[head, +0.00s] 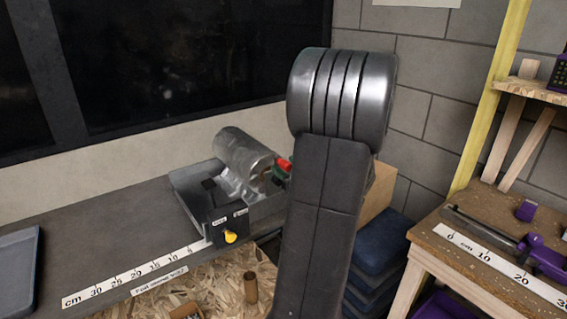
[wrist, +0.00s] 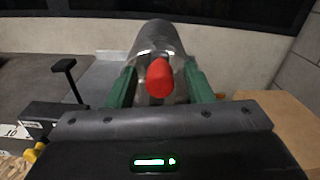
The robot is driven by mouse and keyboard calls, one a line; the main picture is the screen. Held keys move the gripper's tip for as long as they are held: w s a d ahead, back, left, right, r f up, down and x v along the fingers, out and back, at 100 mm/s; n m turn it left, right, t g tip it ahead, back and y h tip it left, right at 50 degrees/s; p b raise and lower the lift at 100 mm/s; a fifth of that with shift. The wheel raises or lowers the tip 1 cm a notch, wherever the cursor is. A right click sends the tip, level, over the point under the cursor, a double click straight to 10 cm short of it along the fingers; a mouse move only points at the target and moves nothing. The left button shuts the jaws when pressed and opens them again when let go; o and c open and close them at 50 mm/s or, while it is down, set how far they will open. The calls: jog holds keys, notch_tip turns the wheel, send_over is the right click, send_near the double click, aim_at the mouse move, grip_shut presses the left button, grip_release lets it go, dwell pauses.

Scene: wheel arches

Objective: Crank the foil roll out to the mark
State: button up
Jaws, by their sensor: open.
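The foil roll (head: 243,152) is a silver cylinder lying in a grey metal tray holder (head: 187,190) on the bench. A short piece of foil hangs at its front; none shows lying along the ruler strip (head: 135,272). The roll also shows straight ahead in the wrist view (wrist: 158,38). A red crank knob (wrist: 160,78) is in front of the roll's end; it shows in the head view too (head: 285,163). My gripper (wrist: 160,88) is open, with its green fingers on either side of the red knob. I cannot tell whether they touch it. My arm hides most of the gripper in the head view.
A black box with a yellow knob (head: 230,236) is at the holder's front, with a black lever (wrist: 66,68) above it. Wood chips (head: 222,275) lie below. A grey tray (head: 18,265) is at far left. A workbench (head: 470,235) with purple tools stands right.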

jog(key=shift+x, duration=1)
grip_shut()
jog(key=shift+d, duration=0.1)
